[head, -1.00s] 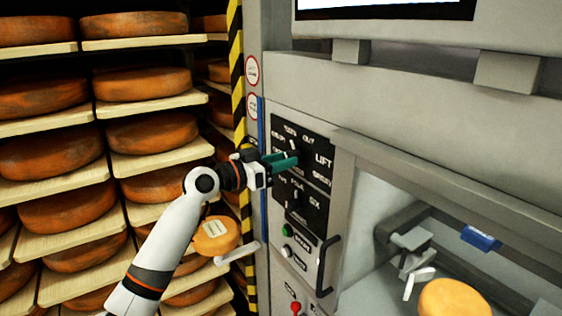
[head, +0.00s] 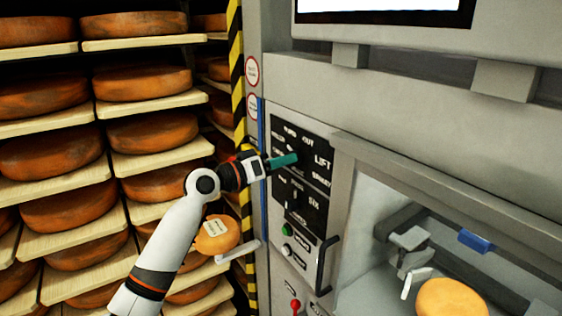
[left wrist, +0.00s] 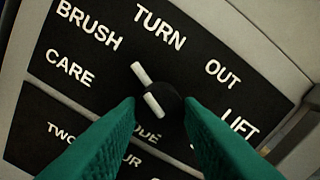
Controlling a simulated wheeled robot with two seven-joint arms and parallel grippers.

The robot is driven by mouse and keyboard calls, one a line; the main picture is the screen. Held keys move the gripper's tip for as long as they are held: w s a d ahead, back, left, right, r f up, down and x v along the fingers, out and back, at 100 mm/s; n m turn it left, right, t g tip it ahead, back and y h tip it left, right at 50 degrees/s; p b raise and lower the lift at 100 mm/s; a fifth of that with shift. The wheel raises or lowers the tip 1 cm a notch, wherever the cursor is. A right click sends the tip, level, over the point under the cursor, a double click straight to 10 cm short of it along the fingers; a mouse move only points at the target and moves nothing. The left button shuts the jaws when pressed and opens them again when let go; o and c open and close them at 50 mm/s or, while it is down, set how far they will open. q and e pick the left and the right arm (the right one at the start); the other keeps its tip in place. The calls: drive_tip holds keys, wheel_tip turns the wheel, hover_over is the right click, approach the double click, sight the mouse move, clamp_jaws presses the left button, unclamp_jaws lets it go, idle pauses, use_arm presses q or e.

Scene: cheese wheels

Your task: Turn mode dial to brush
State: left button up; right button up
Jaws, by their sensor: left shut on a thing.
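The mode dial (left wrist: 165,98) is a black knob with a white line, on a black panel (left wrist: 235,100) lettered CARE, BRUSH, TURN, OUT and LIFT. In the left wrist view its white marks lean up and left, between BRUSH and TURN. My left gripper (head: 292,159) has green fingers and is shut on the dial, one finger on each side. In the head view the fingers hide most of the dial. My right gripper is not in view.
A second dial (head: 294,208) sits lower on the panel, above a green button (head: 286,230). Cheese shelves (head: 150,100) fill the left. An open bay with a cheese wheel (head: 452,298) is at right.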

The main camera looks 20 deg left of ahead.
use_arm(q)
drive_tip(key=shift+r, duration=0.1)
drive_tip(key=o, duration=1)
drive_tip(key=shift+c, duration=0.2)
drive_tip(key=b+v, duration=0.6)
drive_tip(key=v, duration=0.6)
